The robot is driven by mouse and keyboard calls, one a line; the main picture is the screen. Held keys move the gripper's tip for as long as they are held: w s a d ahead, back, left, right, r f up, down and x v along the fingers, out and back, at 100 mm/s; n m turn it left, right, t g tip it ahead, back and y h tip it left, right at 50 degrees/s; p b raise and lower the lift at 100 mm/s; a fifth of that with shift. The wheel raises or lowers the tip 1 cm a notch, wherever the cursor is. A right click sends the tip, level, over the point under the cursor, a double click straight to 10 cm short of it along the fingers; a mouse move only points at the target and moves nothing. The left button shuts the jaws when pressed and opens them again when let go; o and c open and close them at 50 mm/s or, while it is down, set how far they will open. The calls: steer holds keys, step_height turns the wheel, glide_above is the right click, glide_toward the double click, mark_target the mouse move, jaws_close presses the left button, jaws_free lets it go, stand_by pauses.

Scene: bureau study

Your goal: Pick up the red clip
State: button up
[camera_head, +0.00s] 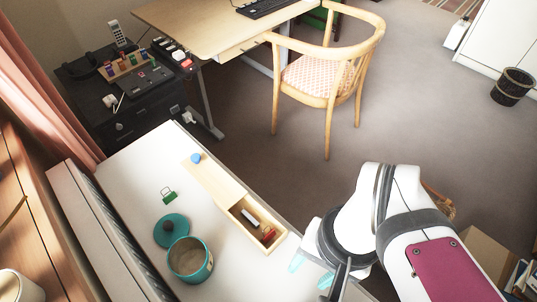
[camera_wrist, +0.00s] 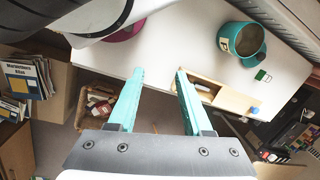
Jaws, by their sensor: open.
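A small red thing, likely the red clip (camera_head: 268,233), lies inside the open end of a wooden box (camera_head: 236,233) on the white table, in the head view. A whitish piece (camera_head: 249,217) lies beside it in the box. The box's sliding lid (camera_head: 208,178) is pulled back toward the far side. My gripper (camera_head: 311,272) is open and empty, to the right of and nearer than the box, by the table's edge. In the wrist view my gripper (camera_wrist: 160,75) shows two spread teal fingers; the right finger partly hides the box's open end, and I cannot make out the clip there.
A green clip (camera_head: 169,195) lies on the white table (camera_head: 135,180). A teal pot (camera_head: 190,260) and its teal lid (camera_head: 171,231) stand left of the box. A blue knob or cap (camera_head: 196,158) is on the box lid. A wooden chair (camera_head: 329,75) stands beyond.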

steer(key=shift+c, duration=0.7)
